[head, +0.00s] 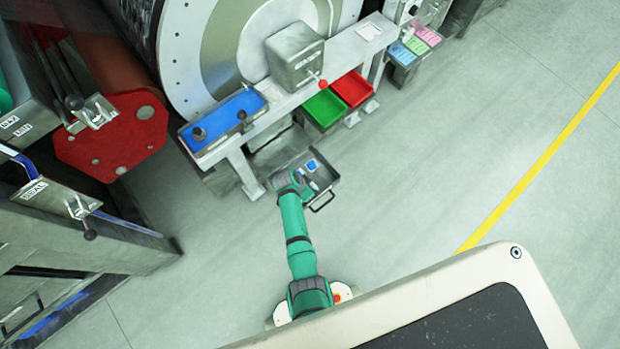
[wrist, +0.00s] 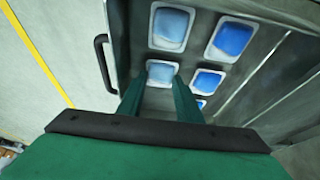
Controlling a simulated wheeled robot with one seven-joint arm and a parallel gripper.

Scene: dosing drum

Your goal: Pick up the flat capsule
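In the wrist view several blue-and-white capsules lie in the open metal drawer (wrist: 128,20). A small, pale, greyish-blue capsule (wrist: 160,71) that looks flatter than the rest shows between the two green fingers of my gripper (wrist: 161,88). The fingers are apart, and its near part lies in the gap; I cannot tell whether they touch it. A larger pale blue capsule (wrist: 171,25) and a deeper blue one (wrist: 232,38) lie beyond. Two smaller blue ones, an upper (wrist: 207,80) and a lower (wrist: 201,103), lie to the right, the lower partly hidden.
A black handle (wrist: 103,62) is on the drawer's left side. In the head view the drawer (head: 329,183) juts out below the metal bench (head: 240,165). Green (head: 325,107) and red (head: 351,88) bins hang from the bench. The floor (head: 430,150) to the right is clear.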

